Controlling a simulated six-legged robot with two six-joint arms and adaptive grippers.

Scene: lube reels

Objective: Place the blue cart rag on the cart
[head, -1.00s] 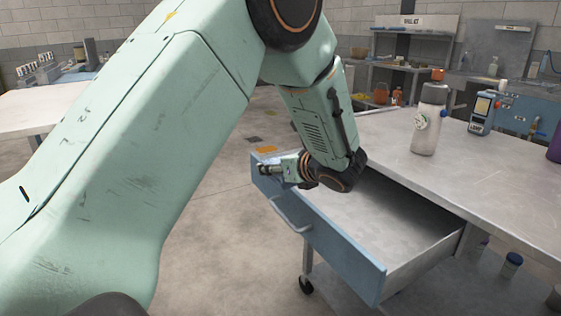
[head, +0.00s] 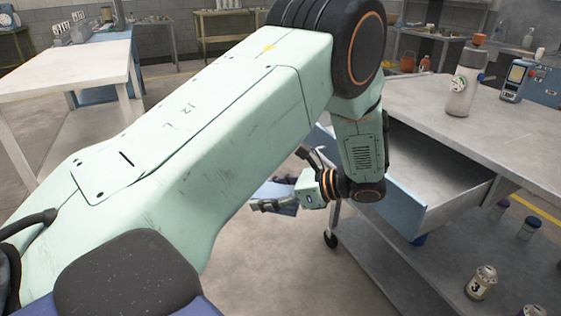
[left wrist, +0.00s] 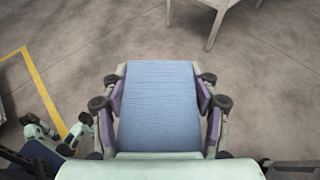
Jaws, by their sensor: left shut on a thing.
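The blue cart rag (left wrist: 159,105) fills the space between the fingers of my left gripper (left wrist: 160,98) in the left wrist view, looking flat and rectangular. In the head view my left gripper (head: 272,203) is shut on the rag (head: 280,191), holding it in the air over the floor, left of the open drawer (head: 407,205). The gripper partly hides the rag there. The metal-topped cart (head: 480,125) stands at right, with the drawer pulled out from it. My right gripper is not in view.
A white bottle (head: 462,85) and a handheld meter (head: 515,80) stand on the cart top, with bare surface in front. A can marked 3 (head: 482,282) and blue-capped bottles stand on the lower shelf. A white table (head: 70,68) is at left.

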